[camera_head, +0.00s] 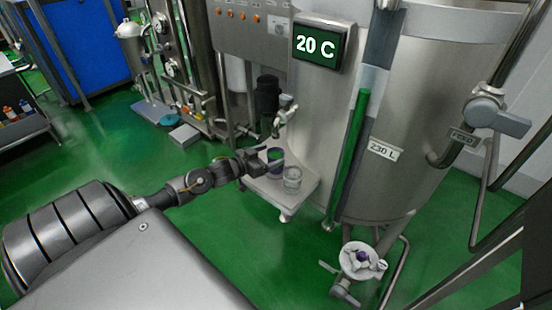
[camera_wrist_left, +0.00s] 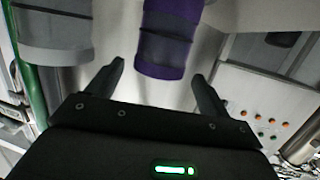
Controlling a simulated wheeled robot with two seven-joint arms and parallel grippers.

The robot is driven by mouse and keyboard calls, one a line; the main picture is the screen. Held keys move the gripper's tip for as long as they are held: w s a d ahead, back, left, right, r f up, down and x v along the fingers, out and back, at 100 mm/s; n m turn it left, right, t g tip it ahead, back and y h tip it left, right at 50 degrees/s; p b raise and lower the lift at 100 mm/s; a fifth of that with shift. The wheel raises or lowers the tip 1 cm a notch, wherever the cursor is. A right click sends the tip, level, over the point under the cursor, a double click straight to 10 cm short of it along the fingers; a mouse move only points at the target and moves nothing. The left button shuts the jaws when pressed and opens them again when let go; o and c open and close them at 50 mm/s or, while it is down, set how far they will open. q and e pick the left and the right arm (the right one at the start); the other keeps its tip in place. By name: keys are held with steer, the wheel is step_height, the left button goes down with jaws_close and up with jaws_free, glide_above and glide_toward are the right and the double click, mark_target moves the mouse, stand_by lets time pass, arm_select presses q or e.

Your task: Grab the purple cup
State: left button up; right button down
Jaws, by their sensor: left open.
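The purple cup (camera_head: 275,161) stands on a small pale shelf (camera_head: 301,196) in front of the steel tank. My left gripper (camera_head: 257,163) is open at the left side of the purple cup. In the left wrist view the purple cup (camera_wrist_left: 165,45) shows ahead of my open left fingers (camera_wrist_left: 158,73), roughly in line with the gap between them. I cannot tell whether they touch it. The grey cup (camera_wrist_left: 50,30) shows at upper left there. My right gripper is not in view.
A tap (camera_head: 285,120) sticks out above the shelf. The large tank (camera_head: 425,130) and a green level tube (camera_head: 346,160) stand to the right. A valve (camera_head: 362,260) is low at front right. Green floor (camera_head: 215,225) is open left of the shelf.

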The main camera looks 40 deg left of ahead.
mark_target(281, 151)
arm_select(q)
steer(key=shift+w, duration=0.45)
steer(key=p+x, duration=0.1)
steer(key=x, duration=0.3)
steer(key=shift+w+d+f, duration=0.1)
steer(key=shift+d+f, duration=0.1)
steer(key=shift+f, duration=0.05)
steer(key=c, duration=1.3)
